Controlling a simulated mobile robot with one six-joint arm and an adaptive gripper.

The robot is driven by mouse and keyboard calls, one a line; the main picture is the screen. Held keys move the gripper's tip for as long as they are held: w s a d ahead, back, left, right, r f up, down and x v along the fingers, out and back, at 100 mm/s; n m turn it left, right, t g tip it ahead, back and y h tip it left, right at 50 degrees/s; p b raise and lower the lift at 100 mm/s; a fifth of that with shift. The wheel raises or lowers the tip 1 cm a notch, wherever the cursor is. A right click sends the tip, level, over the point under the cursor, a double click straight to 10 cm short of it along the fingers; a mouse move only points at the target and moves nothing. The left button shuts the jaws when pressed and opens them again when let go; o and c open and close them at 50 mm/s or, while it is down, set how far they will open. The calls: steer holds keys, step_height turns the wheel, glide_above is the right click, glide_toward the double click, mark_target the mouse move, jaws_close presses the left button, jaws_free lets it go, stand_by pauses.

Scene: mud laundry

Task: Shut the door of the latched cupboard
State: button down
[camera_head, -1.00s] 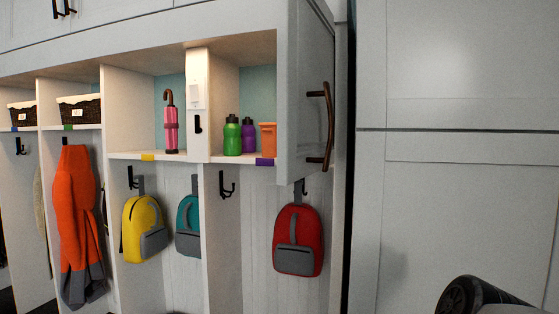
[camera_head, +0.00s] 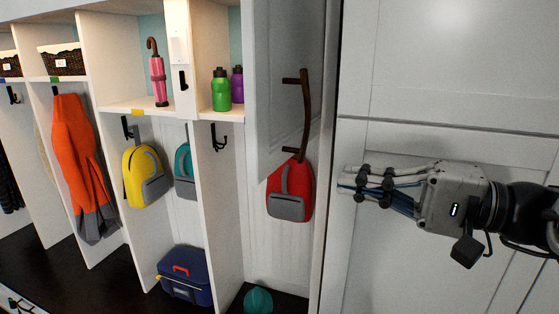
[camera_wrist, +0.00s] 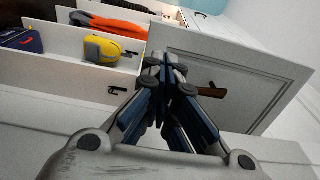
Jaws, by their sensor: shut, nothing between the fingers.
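The cupboard door (camera_head: 277,80) is a grey panel with a dark brown bar handle (camera_head: 304,115). It stands open, swung outward at the right side of the upper cubbies. In the wrist view the door (camera_wrist: 230,75) and the end of its handle (camera_wrist: 211,91) show beyond my fingers. My gripper (camera_head: 345,180) is shut and empty, to the right of the door and a little below its handle, apart from it. The open cupboard (camera_head: 217,111) holds a green bottle (camera_head: 221,92) and a purple bottle (camera_head: 237,84). The door hides the cupboard's right part.
A red backpack (camera_head: 291,190) hangs below the door. A yellow backpack (camera_head: 143,177), a teal backpack (camera_head: 185,172) and an orange coat (camera_head: 78,165) hang further left. A navy bag (camera_head: 184,277) sits on the bench. A tall white panel (camera_head: 450,80) stands behind my gripper.

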mark_target(268, 165)
steer(key=p+x, duration=0.1)
steer(key=x, duration=1)
steer(key=shift+w+a+p, duration=0.15)
steer(key=shift+p, duration=0.15)
